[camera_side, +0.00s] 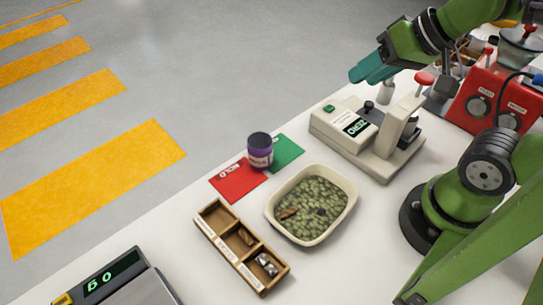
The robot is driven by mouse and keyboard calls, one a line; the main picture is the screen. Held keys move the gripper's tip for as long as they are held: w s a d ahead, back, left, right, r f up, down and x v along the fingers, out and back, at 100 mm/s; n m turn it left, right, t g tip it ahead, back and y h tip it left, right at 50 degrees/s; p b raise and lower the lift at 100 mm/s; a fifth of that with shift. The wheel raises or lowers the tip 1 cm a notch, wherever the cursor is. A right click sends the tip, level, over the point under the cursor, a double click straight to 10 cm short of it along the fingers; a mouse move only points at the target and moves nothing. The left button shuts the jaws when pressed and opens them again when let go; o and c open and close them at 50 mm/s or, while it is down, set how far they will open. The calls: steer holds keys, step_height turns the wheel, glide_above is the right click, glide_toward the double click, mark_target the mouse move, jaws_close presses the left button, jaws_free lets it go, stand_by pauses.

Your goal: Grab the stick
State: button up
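A small brown piece that looks like the stick (289,213) lies on the green pellets in a cream tub (347,187), near the tub's left side. A small dark piece (321,211) lies on the pellets to its right. My gripper (364,74), with teal fingers, is high up at the upper right, above and behind the beige machine and well away from the tub. The fingers overlap from this side, so their gap does not show. Nothing is visibly held.
A wooden three-compartment tray (216,237) stands left of the tub, with small brown and metal pieces in two compartments. A purple jar (260,151) stands between red (236,182) and green (289,151) cards. A beige machine (350,130), red control box (490,104) and scale (118,280) stand around.

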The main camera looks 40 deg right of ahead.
stand_by(0.3)
steer(key=c, duration=0.3)
steer(key=shift+c, duration=0.2)
steer(key=n+g+y, duration=0.3)
steer(key=n+g, duration=0.3)
steer(key=n, duration=1.4)
glide_toward(289, 212)
steer(key=x, duration=0.8)
steer(key=shift+r, duration=0.1)
